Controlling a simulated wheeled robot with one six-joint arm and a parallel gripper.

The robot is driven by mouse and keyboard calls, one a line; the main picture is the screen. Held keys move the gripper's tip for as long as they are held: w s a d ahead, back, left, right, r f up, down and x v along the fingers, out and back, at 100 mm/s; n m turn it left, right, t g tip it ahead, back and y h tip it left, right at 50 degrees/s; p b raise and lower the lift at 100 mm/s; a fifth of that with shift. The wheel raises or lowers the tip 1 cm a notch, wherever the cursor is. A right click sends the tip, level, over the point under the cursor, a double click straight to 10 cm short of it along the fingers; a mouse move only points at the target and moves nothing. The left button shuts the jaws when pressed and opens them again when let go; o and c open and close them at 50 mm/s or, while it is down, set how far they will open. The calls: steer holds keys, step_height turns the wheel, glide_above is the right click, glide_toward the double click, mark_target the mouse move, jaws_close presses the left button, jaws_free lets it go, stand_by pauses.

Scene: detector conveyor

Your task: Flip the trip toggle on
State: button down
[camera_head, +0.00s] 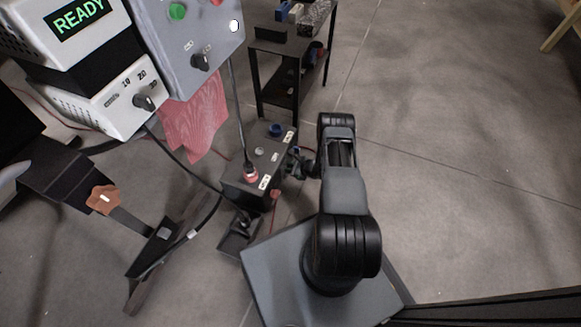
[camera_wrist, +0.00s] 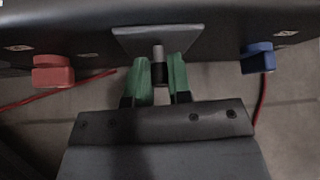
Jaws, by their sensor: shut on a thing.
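The trip toggle (camera_wrist: 158,52) is a short metal lever with a black tip, standing out from a grey plate (camera_wrist: 150,34) on the face of a dark box. In the wrist view my gripper (camera_wrist: 159,82) has its two green fingers either side of the toggle's tip, shut on it. In the head view my gripper (camera_head: 303,165) is at the right side of the black box (camera_head: 238,187). The toggle itself cannot be made out in that view, and which way it is set is hard to tell.
A red plug (camera_wrist: 53,72) and a blue plug (camera_wrist: 257,58) flank the toggle, each with a red lead close by. Consoles, one with a READY display (camera_head: 80,17), stand at upper left. A black shelf table (camera_head: 290,47) stands behind.

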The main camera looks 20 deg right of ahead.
steer(key=shift+w+a+r+g+h+p, duration=0.1)
steer(key=shift+r+g+h+p, duration=0.35)
steer(key=shift+g+h, duration=0.4)
steer(key=shift+f+g, duration=0.1)
steer(key=shift+g, duration=0.15)
steer(key=c, duration=1.1)
jaws_free()
steer(key=shift+o, duration=0.2)
steer(key=p+v, duration=0.5)
steer(key=v, duration=0.8)
steer(key=shift+s+r, duration=0.25)
steer(key=shift+r, duration=0.1)
